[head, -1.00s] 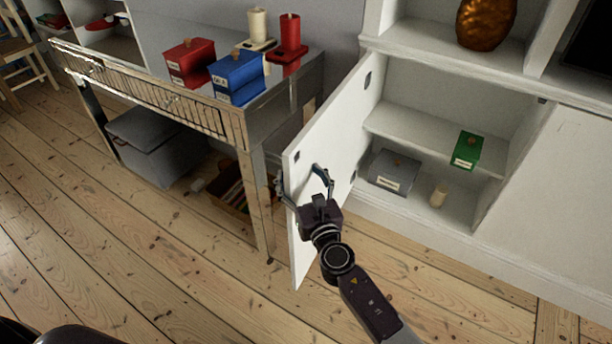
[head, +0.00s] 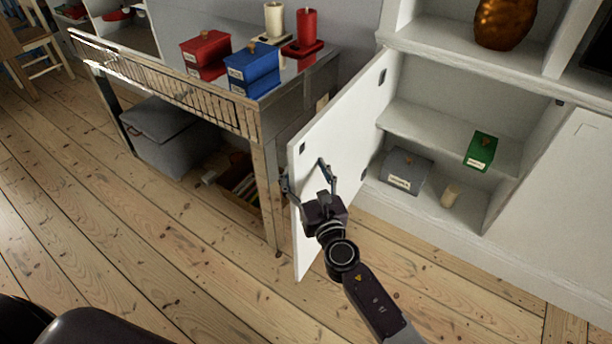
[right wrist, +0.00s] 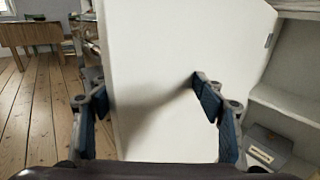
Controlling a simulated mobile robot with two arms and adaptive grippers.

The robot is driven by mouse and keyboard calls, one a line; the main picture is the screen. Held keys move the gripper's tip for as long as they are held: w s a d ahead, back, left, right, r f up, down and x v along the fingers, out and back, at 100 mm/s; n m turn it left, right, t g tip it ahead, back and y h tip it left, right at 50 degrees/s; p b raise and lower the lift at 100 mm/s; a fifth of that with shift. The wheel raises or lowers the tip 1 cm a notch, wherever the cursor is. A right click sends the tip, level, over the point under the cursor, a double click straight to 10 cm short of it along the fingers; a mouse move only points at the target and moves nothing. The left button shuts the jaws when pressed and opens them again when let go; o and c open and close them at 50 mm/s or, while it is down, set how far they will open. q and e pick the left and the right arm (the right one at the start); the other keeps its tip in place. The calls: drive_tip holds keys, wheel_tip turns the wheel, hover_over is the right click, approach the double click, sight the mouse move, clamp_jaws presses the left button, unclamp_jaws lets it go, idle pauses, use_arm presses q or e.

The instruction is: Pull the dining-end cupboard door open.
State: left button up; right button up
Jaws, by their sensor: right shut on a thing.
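The white cupboard door (head: 345,123) stands wide open, swung out to the left from its hinges. It also fills the middle of the right wrist view (right wrist: 165,60). My right gripper (head: 307,176) is shut on the door near its free edge, one finger on each face. In the right wrist view its fingers (right wrist: 152,100) show on either side of the door. The open cupboard (head: 440,118) shows a shelf with a green box (head: 481,150), and a grey box (head: 406,170) and a cream candle (head: 450,194) below. My left gripper is not in view.
A mirrored side table (head: 262,125) stands close to the door's free edge, bearing red and blue boxes and two candles. A grey bin (head: 165,135) and a brown crate (head: 240,185) sit beneath it. Bare floorboards (head: 150,260) lie in front.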

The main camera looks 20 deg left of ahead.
drive_tip(key=shift+s+d, duration=0.15)
drive_tip(key=shift+d, duration=0.4)
drive_tip(key=shift+c, duration=0.4)
drive_tip(key=v, duration=0.6)
drive_tip(key=a+v, duration=0.1)
drive_tip(key=v, duration=0.2)
drive_tip(key=shift+s+d, duration=0.2)
drive_tip(key=shift+s, duration=0.35)
drive_tip(key=c, duration=0.3)
drive_tip(key=shift+v, duration=0.75)
drive_tip(key=shift+d, duration=0.1)
